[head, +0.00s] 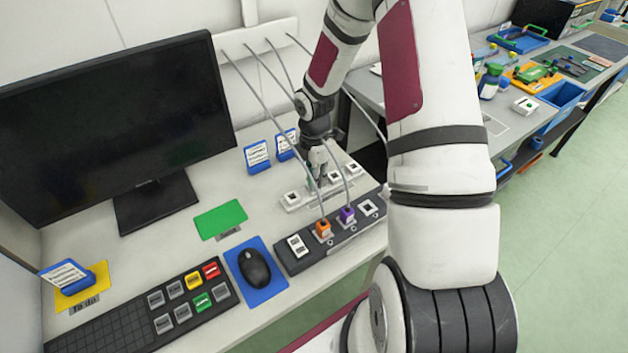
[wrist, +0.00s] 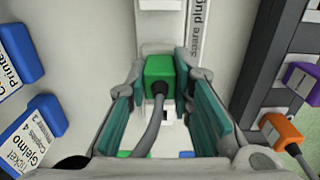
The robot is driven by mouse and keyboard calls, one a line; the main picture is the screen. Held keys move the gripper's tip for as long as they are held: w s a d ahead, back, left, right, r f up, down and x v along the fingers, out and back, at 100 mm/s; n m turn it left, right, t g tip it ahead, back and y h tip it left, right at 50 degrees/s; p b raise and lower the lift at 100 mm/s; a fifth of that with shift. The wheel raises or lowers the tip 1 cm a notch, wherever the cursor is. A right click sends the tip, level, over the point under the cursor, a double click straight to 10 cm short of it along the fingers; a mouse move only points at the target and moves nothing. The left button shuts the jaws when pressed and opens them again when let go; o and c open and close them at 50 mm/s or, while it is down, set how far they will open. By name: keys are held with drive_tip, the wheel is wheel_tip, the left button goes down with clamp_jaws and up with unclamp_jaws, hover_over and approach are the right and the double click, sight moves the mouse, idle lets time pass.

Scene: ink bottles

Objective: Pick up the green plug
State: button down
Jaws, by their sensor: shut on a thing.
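The green plug (wrist: 158,72) sits between the two teal-padded fingers of my gripper (wrist: 161,78) in the wrist view. A grey cable comes out of its near face. My gripper is shut on the plug. In the head view my gripper (head: 318,172) points down over the white socket strip (head: 293,201) and mostly hides the plug. I cannot tell whether the plug is in a socket or just above it.
A dark power strip (head: 295,262) in front holds an orange plug (head: 323,229) and a purple plug (head: 347,214), with cables rising. Blue label stands (head: 257,157) are close on the left. A monitor (head: 115,115), mouse (head: 254,268) and keyboard (head: 110,325) occupy the left desk.

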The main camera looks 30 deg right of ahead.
wheel_tip(320, 180, up, 10)
drive_tip(key=shift+r+p, duration=0.1)
drive_tip(key=shift+p, duration=0.25)
idle(0.6)
